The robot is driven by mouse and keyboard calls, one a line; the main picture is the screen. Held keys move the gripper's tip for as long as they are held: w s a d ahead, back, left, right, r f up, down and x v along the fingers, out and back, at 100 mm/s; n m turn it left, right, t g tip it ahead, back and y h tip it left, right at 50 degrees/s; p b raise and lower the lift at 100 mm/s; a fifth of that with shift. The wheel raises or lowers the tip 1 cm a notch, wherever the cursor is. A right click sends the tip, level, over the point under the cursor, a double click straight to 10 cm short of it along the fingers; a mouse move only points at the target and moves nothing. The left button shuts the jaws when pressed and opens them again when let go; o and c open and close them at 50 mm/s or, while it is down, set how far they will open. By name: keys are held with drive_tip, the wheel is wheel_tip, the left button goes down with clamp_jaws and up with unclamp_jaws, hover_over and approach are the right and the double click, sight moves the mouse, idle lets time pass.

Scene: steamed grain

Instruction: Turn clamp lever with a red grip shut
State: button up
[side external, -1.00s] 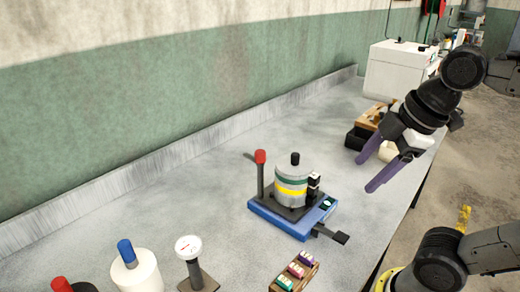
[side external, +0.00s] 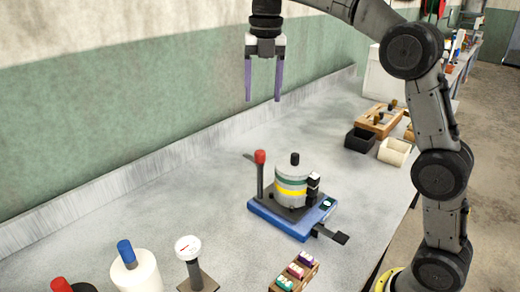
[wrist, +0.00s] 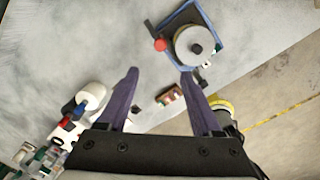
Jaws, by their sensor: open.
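The clamp lever with a red grip (side external: 260,157) stands upright on the left side of a blue-based device (side external: 283,218). The device carries a grey cylinder with green and yellow bands and a black knob (side external: 291,187). In the wrist view the red grip (wrist: 160,45) shows beside the cylinder (wrist: 194,46), beyond my fingertips. My gripper (side external: 263,99) hangs pointing down, high above the bench and behind the device in the side view. Its two purple fingers are apart with nothing between them. In the wrist view my gripper (wrist: 158,71) is also open.
A small wooden rack of coloured blocks (side external: 295,272) sits in front of the device. Black (side external: 360,140) and cream bins (side external: 394,151) are at back right.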

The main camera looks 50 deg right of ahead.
sight(260, 152)
drive_tip(key=shift+g, duration=0.3)
drive_tip(key=f, duration=1)
drive_tip(key=w+f, duration=0.1)
drive_tip(key=f, duration=0.5)
drive_tip(key=shift+d, duration=0.1)
clamp_jaws()
